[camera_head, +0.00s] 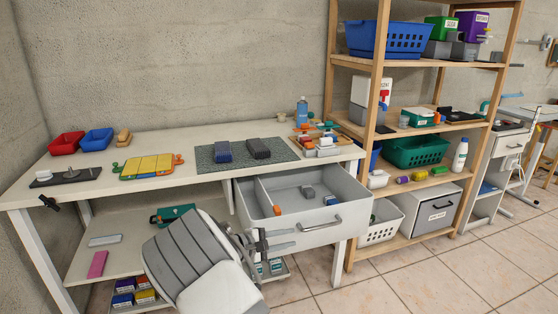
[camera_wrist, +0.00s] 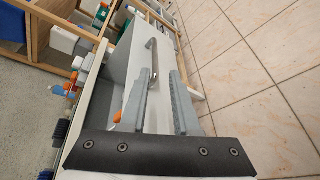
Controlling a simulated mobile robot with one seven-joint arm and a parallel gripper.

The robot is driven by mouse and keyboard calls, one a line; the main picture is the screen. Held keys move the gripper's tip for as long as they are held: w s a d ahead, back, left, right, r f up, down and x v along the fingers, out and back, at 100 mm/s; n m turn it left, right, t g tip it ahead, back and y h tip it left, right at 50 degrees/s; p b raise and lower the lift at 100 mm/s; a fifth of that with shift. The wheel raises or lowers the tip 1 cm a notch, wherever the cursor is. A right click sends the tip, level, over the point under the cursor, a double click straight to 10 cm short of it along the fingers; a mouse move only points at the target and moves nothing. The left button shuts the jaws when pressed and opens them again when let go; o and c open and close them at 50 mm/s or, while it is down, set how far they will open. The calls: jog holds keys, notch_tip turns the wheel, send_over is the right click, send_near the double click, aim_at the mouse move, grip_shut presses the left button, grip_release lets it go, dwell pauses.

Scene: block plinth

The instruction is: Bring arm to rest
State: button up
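My gripper (camera_head: 290,239) is in front of the pulled-out grey drawer (camera_head: 263,190), low and left of its handle (camera_head: 322,226). In the wrist view my gripper (camera_wrist: 162,76) has its two grey fingers apart with nothing held between them. The metal drawer handle (camera_wrist: 153,58) shows beyond the fingertips; I cannot tell whether they touch the drawer front. My arm hides part of the lower shelf and the floor under the bench.
The bench top (camera_head: 70,200) carries a dark mat (camera_head: 232,163), a yellow board (camera_head: 148,166) and bins. A wooden rack (camera_head: 445,66) stands right. Tiled floor (camera_head: 430,272) is clear at front right.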

jog(key=s+d+r+m+g+y, duration=0.6)
jog(key=s+d+r+m, duration=0.2)
jog(key=s+d+r, duration=0.45)
jog(key=s+r+m+t+y, duration=0.2)
jog(key=s+r+m+y, duration=0.1)
jog(key=s, duration=0.9)
jog(key=s+r+m+t+y, duration=0.1)
jog(key=s+r+m+y, duration=0.15)
jog(key=s, duration=0.85)
notch_tip(320, 180, up, 18)
jog(key=p, duration=1.7)
jog(key=shift+a+y+p, duration=0.3)
jog(key=shift+y, duration=0.05)
